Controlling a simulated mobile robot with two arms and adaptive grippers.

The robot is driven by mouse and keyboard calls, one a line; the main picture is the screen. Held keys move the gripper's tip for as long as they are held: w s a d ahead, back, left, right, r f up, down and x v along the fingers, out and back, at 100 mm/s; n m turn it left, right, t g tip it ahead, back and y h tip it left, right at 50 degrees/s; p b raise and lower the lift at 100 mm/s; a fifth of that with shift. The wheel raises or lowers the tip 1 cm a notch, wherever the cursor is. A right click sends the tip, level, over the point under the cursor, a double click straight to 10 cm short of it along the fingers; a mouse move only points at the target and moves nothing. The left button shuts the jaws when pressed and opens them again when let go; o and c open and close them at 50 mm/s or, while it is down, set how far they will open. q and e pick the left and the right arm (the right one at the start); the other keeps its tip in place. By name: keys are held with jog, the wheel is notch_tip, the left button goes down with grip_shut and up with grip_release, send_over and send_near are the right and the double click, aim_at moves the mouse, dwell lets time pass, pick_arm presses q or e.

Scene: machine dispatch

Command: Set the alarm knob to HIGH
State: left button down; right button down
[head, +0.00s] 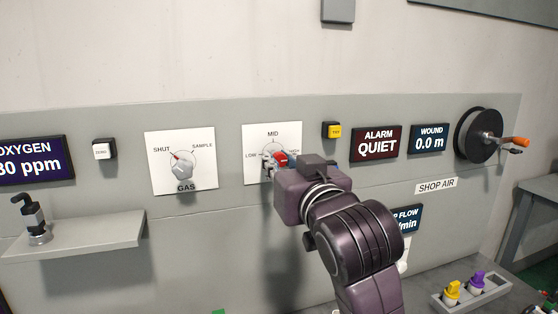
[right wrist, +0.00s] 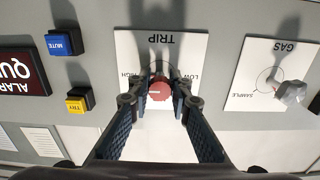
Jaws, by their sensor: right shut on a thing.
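The alarm knob (right wrist: 159,90) is red with a white pointer line, on a white plate (head: 252,137) marked LOW, MID and HIGH. The right wrist view, upside down, shows the word TRIP on this plate. The red knob also shows in the head view (head: 281,158), partly hidden by my right gripper (head: 271,166). In the right wrist view my right gripper (right wrist: 160,84) has a finger on each side of the knob and is shut on it. The white line lies toward the HIGH side. The alarm display (head: 377,143) reads QUIET. My left gripper is not in view.
A gas knob (head: 182,166) on its own plate is to the left. A yellow button (head: 332,130) sits close to the right, and a blue MUTE button (right wrist: 60,43) is near it. A reel with an orange handle (head: 480,135) is farther right. A shelf (head: 85,235) juts out at left.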

jog(key=c, duration=2)
grip_release()
jog(key=shift+f, duration=0.2)
jog(key=shift+o, duration=1.2)
jog(key=shift+r, duration=0.15)
jog(key=v, duration=1.2)
